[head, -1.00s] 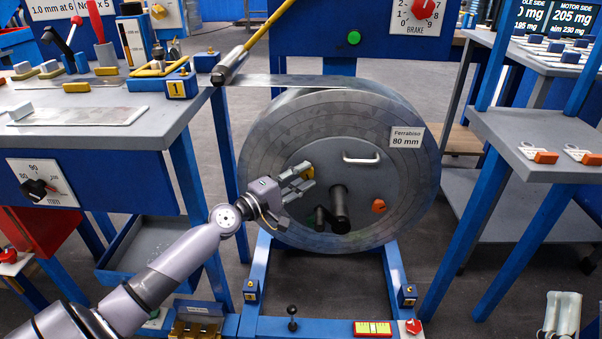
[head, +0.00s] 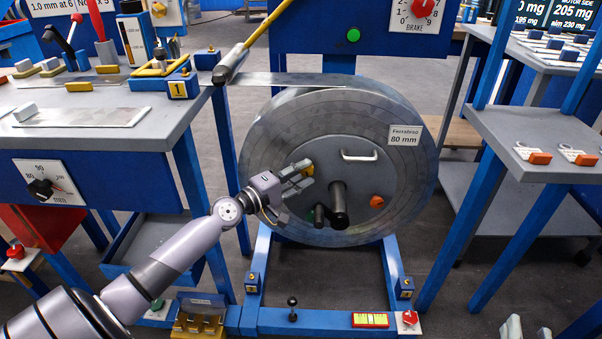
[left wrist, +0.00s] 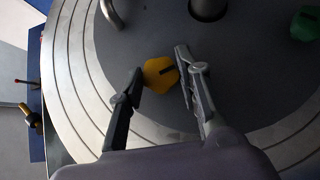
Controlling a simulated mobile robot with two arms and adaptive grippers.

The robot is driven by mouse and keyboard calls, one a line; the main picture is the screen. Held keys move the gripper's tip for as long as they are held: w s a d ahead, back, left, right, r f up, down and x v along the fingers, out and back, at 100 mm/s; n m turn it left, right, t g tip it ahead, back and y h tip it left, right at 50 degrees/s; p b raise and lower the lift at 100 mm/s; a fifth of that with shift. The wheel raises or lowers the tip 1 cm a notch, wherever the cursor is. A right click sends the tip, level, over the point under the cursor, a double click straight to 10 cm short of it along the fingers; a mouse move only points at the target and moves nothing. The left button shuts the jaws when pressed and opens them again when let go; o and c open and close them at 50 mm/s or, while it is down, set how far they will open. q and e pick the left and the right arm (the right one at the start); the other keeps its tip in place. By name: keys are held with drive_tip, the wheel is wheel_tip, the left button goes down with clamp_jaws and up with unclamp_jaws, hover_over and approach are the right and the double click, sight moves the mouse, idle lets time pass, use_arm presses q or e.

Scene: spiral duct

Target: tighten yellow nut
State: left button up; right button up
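The yellow nut (head: 307,167) is on the grey hub plate of the big steel coil (head: 412,180); it is partly covered by my left gripper. My left gripper (head: 302,178) is at the nut, its fingers pointing towards the plate. The fingers are apart, the right one close to the nut and a small gap showing at the left one; contact is unclear. My right gripper is not in view.
A dark shaft (head: 339,204) and a handle (head: 359,156) stick out of the hub near the nut. A red nut (head: 377,201) is at its right; a green nut (left wrist: 305,24) shows in the wrist view. A workbench (head: 95,125) stands left.

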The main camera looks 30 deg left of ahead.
use_arm(q)
drive_tip(key=o, duration=0.4)
drive_tip(key=shift+s, duration=0.15)
drive_tip(key=v, duration=1.1)
drive_tip(key=shift+s, duration=0.35)
